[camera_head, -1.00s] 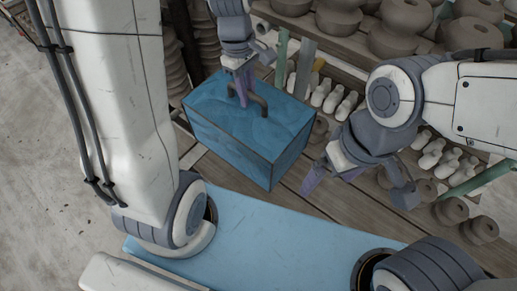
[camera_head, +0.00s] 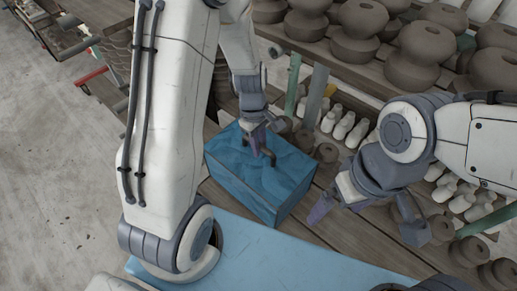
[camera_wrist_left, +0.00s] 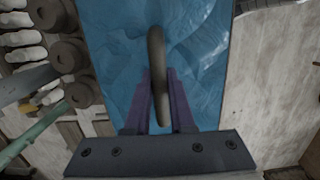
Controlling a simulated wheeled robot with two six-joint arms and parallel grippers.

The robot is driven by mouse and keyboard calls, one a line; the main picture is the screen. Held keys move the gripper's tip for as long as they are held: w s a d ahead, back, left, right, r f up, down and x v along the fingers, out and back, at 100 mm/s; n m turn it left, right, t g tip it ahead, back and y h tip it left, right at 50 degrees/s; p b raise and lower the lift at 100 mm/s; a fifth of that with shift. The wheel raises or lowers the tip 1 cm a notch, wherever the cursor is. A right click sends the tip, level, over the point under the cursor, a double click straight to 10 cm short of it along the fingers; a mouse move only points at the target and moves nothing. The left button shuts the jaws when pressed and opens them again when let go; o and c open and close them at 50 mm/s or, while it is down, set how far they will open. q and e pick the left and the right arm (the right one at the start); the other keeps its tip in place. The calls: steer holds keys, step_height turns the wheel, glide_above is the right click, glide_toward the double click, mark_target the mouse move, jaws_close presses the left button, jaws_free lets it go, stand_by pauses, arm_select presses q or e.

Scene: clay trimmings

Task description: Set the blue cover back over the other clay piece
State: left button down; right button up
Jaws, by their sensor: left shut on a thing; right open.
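The blue cover (camera_head: 240,180) is a box with a dark handle on its top, standing over the wooden worktop in the head view. My left gripper (camera_head: 258,142) is shut on the handle from above. In the left wrist view the handle (camera_wrist_left: 156,60) lies between the two purple fingers, with the blue top (camera_wrist_left: 112,60) beneath. Whether the cover's lower edge touches the worktop I cannot tell. No clay piece shows under the cover; its inside is hidden. My right gripper (camera_head: 322,208) is open and empty, to the right of the cover.
A flat blue panel (camera_head: 290,255) lies in front of the cover. Green and grey posts (camera_head: 293,85) and rows of small white pieces (camera_head: 343,124) stand just behind and right. Brown clay pots (camera_head: 412,58) fill the shelf at the back. Grey floor is open at left.

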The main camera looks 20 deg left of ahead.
arm_select(q)
steer(key=shift+f, duration=0.95)
steer(key=shift+f, duration=0.15)
steer(key=c, duration=0.8)
jaws_free()
steer(key=shift+o, duration=0.2)
